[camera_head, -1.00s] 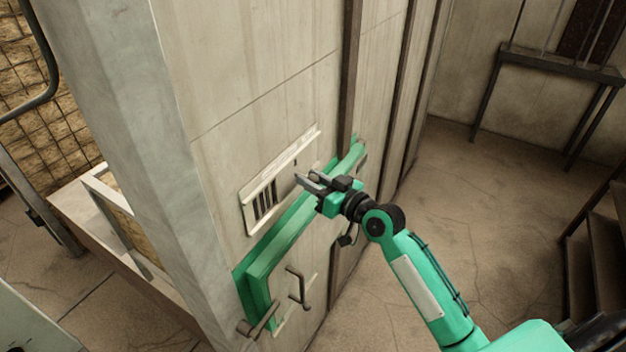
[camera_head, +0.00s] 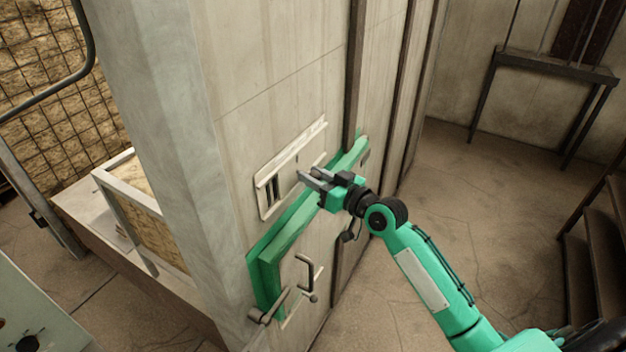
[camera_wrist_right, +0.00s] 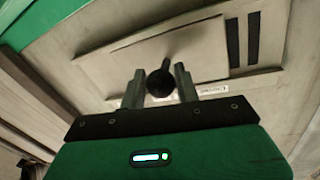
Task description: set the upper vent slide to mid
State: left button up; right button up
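The upper vent (camera_head: 290,165) is a pale metal frame on the wall above the green-framed hatch. Its slide plate (camera_wrist_right: 140,60) covers part of the opening, and two dark slots (camera_wrist_right: 243,42) show beside it. A black ball knob (camera_wrist_right: 160,83) stands out from the plate. My right gripper (camera_head: 308,178) is at the vent. In the wrist view its fingers (camera_wrist_right: 160,78) lie on both sides of the knob, seemingly touching it. The gripper hides the knob in the head view. My left gripper is not in view.
The green hatch frame (camera_head: 268,275) juts out just below the vent, with a handle (camera_head: 306,272) and a lever (camera_head: 268,310) lower down. A brown vertical rail (camera_head: 356,70) runs right of the vent. Open floor (camera_head: 450,200) lies to the right.

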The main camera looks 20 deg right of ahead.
jog(key=shift+o, duration=1.2)
jog(key=shift+s+a, duration=0.1)
jog(key=shift+a, duration=0.05)
jog(key=shift+s+a+r, duration=0.1)
jog(key=shift+s, duration=0.1)
pick_arm(q)
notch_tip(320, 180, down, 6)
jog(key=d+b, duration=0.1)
jog(key=b, duration=0.5)
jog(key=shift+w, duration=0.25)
pick_arm(e)
jog(key=v, duration=1.3)
jog(key=shift+s, duration=0.25)
